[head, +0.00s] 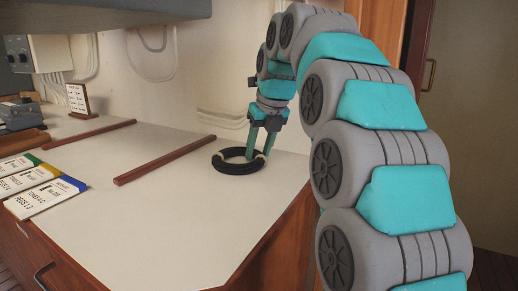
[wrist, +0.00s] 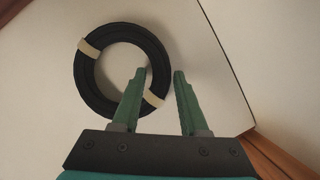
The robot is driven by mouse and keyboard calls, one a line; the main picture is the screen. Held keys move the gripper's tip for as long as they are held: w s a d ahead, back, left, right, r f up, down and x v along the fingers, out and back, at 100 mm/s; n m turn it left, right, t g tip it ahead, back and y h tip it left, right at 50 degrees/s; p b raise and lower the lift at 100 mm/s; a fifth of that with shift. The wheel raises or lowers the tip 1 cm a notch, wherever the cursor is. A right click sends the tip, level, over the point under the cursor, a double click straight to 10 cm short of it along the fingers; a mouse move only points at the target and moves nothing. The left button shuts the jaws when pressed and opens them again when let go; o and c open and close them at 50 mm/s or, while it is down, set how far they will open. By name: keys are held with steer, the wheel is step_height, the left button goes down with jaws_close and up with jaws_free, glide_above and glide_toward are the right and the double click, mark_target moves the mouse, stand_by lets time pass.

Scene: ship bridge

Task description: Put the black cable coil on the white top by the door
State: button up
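The black cable coil (head: 238,168) lies flat on the white top (head: 200,215), near its right end. It has pale ties, and it also shows in the wrist view (wrist: 97,91). My gripper (head: 260,155) is low over the right side of the coil, pointing down. In the wrist view my gripper (wrist: 160,73) has its green fingers spread, with one fingertip at the ring's inner edge and the other just outside it. The ring's right side lies between them. Whether the fingers touch it is hard to tell. The door (head: 470,130) is at the right, partly behind my arm.
Wooden strips (head: 165,152) cross the white top left of the coil. Labelled cards (head: 45,195) lie at the front left. A small framed sign (head: 78,100) and a grey device (head: 22,113) stand at the back left. The top's front middle is clear.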

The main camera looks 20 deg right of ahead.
steer(key=shift+o, duration=1.2)
steer(key=v, duration=0.7)
steer(key=shift+r, duration=0.25)
